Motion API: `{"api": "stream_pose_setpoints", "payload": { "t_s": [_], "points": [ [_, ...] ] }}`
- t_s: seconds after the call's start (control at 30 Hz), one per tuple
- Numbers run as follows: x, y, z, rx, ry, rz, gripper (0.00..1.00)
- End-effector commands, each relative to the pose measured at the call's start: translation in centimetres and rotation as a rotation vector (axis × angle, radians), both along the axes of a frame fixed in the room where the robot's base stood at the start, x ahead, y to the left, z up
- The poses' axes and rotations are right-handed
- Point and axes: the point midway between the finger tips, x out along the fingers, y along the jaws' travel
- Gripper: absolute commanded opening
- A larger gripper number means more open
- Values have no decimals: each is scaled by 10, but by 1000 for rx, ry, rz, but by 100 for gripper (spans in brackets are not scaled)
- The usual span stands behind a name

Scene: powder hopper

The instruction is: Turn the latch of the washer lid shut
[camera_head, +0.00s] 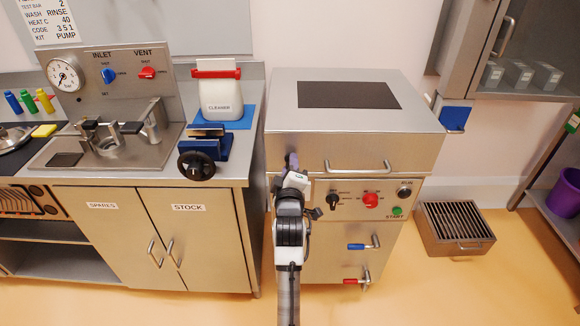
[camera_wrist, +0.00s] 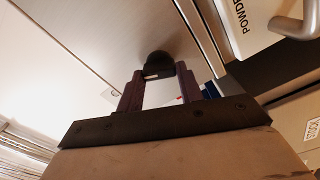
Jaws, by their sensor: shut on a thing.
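The washer is a steel cabinet (camera_head: 340,240) with a lid (camera_head: 290,95) that has a dark panel on top and a bar handle (camera_head: 358,168) in front. The lid looks down. My gripper (camera_head: 291,160) is at the left front of the washer, by the lid's lower edge. In the wrist view my two purple fingers (camera_wrist: 160,84) are shut on a dark, round-ended latch (camera_wrist: 158,62), which shows between and just past their tips. My gripper hides the latch in the head view, and its exact angle cannot be told.
Right of my arm, the front panel has a black knob (camera_head: 333,201), a red knob (camera_head: 371,200) and a green button (camera_head: 397,211). Blue (camera_head: 362,245) and red (camera_head: 356,281) valve handles stick out below. The steel counter (camera_head: 236,170) stands close on the left.

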Motion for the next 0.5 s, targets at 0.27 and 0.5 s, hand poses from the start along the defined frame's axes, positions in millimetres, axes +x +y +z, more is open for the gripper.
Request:
{"api": "stream_pose_setpoints", "payload": {
  "t_s": [0.27, 0.5],
  "points": [
    [0, 1, 0, -221, -2, 1, 14],
    [0, 1, -1, -348, -1, 2, 14]
  ]
}}
